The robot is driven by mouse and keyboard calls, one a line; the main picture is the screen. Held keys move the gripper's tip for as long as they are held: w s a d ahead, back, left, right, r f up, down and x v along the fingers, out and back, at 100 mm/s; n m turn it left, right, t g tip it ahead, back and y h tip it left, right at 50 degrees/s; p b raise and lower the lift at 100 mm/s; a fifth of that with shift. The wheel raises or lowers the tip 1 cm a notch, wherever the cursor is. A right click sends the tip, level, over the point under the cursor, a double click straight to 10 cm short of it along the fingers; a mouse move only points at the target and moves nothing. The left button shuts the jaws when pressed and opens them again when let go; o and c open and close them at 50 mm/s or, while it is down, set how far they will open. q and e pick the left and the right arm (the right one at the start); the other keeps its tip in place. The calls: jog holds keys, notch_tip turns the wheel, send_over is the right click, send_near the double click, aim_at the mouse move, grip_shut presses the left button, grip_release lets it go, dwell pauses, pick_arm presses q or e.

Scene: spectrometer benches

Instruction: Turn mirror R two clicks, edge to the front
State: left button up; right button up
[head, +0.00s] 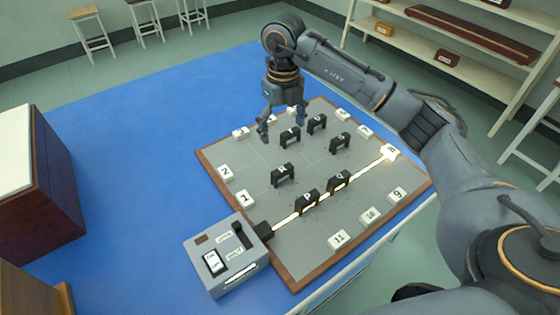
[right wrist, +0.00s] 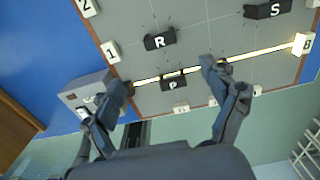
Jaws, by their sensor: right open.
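Mirror R (head: 283,175) is a dark upright block with a white letter on the grey board, left of centre in the head view. In the right wrist view, mirror R (right wrist: 160,39) is above the fingers in the picture, clear of them. My right gripper (head: 283,122) is open and empty, pointing down above the board. Its fingers (right wrist: 164,78) show on either side of mirror P (right wrist: 175,83) in the right wrist view, without visible contact. My left gripper is not in view.
A lit beam runs from the grey source box (head: 226,257) past mirror P and mirror Q (head: 339,181) to marker 8 (head: 389,152). Several other dark mirrors stand behind R, with numbered white blocks around the board's wooden rim (head: 212,172).

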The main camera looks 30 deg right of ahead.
aim_at(283, 169)
notch_tip(283, 169, down, 14)
jog(key=shift+r+p, duration=0.2)
jog(key=shift+p, duration=1.05)
jog(key=shift+s, duration=0.1)
jog(key=c, duration=1.2)
jog(key=shift+o, duration=0.2)
